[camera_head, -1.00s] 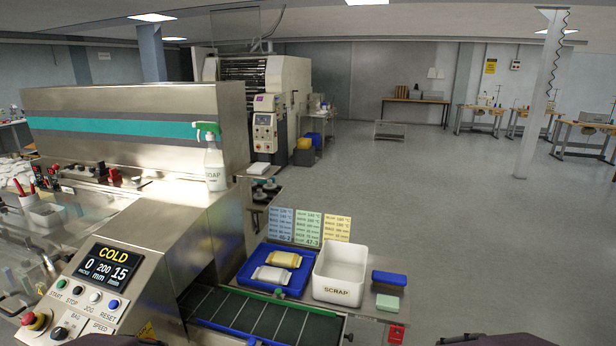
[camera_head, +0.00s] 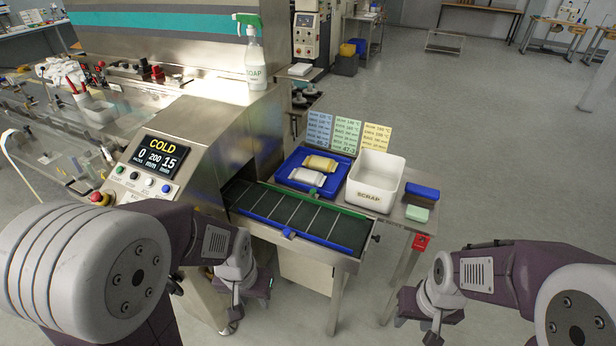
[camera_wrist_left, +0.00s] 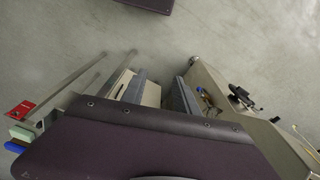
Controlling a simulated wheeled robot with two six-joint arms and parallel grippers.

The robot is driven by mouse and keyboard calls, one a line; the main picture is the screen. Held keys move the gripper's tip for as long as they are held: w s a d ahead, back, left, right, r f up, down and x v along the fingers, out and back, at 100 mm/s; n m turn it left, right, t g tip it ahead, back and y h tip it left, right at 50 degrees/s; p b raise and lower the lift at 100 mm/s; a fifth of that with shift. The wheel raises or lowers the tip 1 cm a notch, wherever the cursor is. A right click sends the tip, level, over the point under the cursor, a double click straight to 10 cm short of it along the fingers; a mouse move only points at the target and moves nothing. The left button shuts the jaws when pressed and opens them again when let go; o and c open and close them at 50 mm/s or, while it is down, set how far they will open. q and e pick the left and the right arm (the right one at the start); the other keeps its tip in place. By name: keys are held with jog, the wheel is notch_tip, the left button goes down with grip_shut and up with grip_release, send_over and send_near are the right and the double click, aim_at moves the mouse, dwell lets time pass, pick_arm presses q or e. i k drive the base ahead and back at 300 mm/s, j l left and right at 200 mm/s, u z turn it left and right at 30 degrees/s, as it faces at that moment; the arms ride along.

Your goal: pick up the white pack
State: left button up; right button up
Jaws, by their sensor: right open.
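The white pack (camera_head: 307,178) lies in the blue tray (camera_head: 342,176), on the table beyond the conveyor. A yellow pack (camera_head: 321,163) lies just behind it in the same tray. My left gripper (camera_head: 258,287) hangs in front of the conveyor, low and well apart from the tray.
The green-railed conveyor (camera_head: 300,217) runs between my left gripper and the tray. A white scrap bin (camera_head: 375,183) stands right of the tray, with blue (camera_head: 422,191) and pale green (camera_head: 417,213) blocks beside it. Cards (camera_head: 348,133) stand behind the tray. Floor at right is clear.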

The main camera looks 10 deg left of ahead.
aim_at(309, 177)
jog(key=i+j+z, duration=0.15)
jog(key=i+z, duration=0.2)
jog(key=i+j+z, duration=0.25)
jog(key=z, duration=0.15)
jog(key=i+j+z, duration=0.35)
jog(key=k+l, duration=0.05)
jog(key=k, duration=0.05)
